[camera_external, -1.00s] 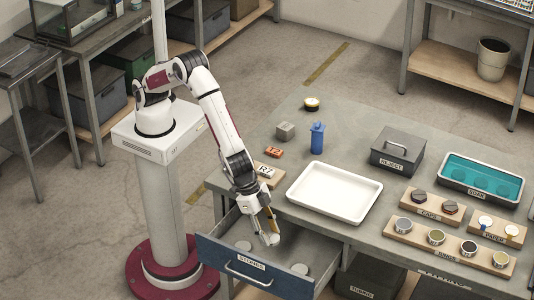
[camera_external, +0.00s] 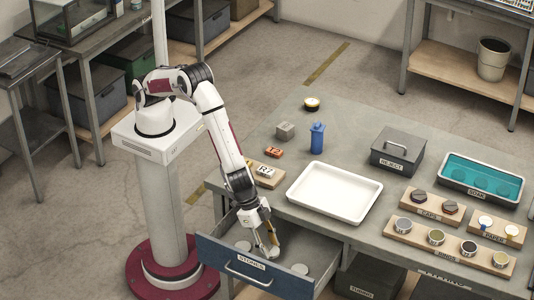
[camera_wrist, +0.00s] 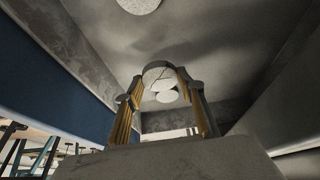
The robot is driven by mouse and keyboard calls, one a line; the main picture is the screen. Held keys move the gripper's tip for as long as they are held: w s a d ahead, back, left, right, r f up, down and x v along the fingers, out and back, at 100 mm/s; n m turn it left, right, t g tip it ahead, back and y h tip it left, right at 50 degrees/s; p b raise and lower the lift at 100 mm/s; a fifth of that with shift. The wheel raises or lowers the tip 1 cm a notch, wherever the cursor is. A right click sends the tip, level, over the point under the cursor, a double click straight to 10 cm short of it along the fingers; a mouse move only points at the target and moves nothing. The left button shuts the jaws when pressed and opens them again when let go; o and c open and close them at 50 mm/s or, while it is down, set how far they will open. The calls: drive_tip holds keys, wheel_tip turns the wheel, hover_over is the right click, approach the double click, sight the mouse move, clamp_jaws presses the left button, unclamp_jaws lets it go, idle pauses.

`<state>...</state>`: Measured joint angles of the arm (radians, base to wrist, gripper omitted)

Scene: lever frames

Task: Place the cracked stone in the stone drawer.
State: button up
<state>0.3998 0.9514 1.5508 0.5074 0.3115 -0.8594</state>
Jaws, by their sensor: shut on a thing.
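The stone drawer (camera_external: 255,272), blue-fronted with a "STONES" label, is pulled open from the table. My gripper (camera_external: 268,250) points down inside it, shut on a grey round stone (camera_wrist: 157,72) between the fingertips, seen in the wrist view. Pale round stones lie on the drawer floor, one at the left (camera_external: 243,246) and one at the right (camera_external: 300,269). I cannot tell whether the held stone touches the floor. The fingers partly hide it in the external view.
The drawer walls (camera_wrist: 60,90) stand close around my gripper. A white tray (camera_external: 335,193) sits on the table beside the drawer. A blue bottle (camera_external: 317,138), a grey cube (camera_external: 285,131) and a reject box (camera_external: 398,152) stand farther back.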

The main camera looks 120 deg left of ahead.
drive_tip(key=shift+f, duration=1.9)
drive_tip(key=shift+f, duration=0.1)
drive_tip(key=o, duration=1.1)
drive_tip(key=shift+v, duration=6.1)
drive_tip(key=shift+w, duration=0.1)
